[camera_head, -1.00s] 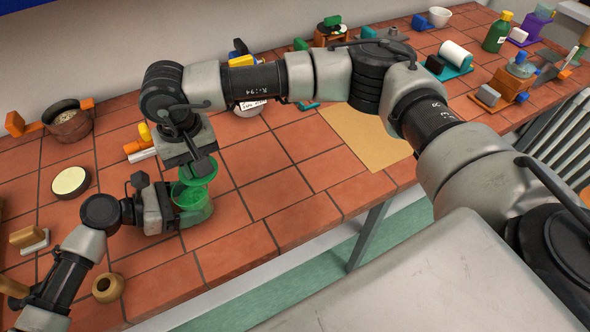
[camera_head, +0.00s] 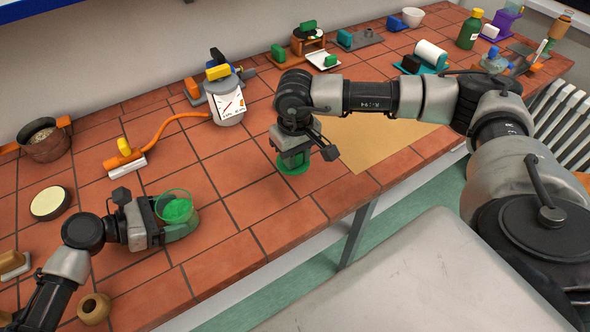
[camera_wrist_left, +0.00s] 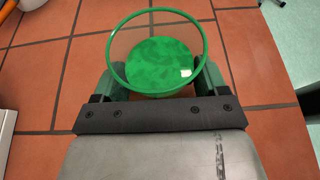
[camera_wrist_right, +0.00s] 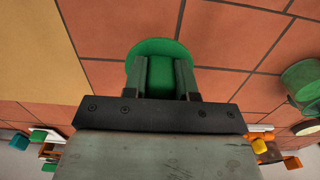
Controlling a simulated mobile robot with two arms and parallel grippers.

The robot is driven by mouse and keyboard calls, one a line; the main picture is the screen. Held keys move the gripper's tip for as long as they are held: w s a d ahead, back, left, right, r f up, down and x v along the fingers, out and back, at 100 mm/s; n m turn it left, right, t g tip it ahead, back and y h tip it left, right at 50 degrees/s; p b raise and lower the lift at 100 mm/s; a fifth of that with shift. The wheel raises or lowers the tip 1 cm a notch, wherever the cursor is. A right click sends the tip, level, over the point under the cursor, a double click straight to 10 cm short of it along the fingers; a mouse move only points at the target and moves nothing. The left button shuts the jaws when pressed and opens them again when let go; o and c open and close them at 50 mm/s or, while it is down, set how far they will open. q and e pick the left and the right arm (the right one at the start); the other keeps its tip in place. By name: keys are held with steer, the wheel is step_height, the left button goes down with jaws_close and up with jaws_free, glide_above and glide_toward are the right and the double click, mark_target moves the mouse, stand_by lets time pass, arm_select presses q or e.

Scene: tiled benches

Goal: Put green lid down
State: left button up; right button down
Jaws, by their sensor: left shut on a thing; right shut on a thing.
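The green lid (camera_head: 292,165) is held by my right gripper (camera_head: 293,160) low over the tiled bench, to the left of the tan mat; whether it touches the tiles I cannot tell. In the right wrist view the lid (camera_wrist_right: 160,50) shows as a green disc with its raised middle between the fingers. My left gripper (camera_head: 172,220) is shut on a green-rimmed clear container (camera_head: 174,194) near the bench's front. In the left wrist view the container (camera_wrist_left: 156,20) is open at the top, with green contents (camera_wrist_left: 160,62) inside.
The tan mat (camera_head: 375,142) lies right of the lid. Behind stand a grey canister with a label (camera_head: 228,105) and an orange hose (camera_head: 175,122). A round cream-topped disc (camera_head: 50,203) and a brown pot (camera_head: 94,307) are at left. Tiles between the grippers are clear.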

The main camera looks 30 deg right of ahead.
mark_target(296, 179)
steer(key=shift+f, duration=2.6)
steer(key=shift+f, duration=0.15)
steer(key=c, duration=0.9)
jaws_free()
step_height(296, 179, up, 12)
steer(key=shift+r, duration=0.2)
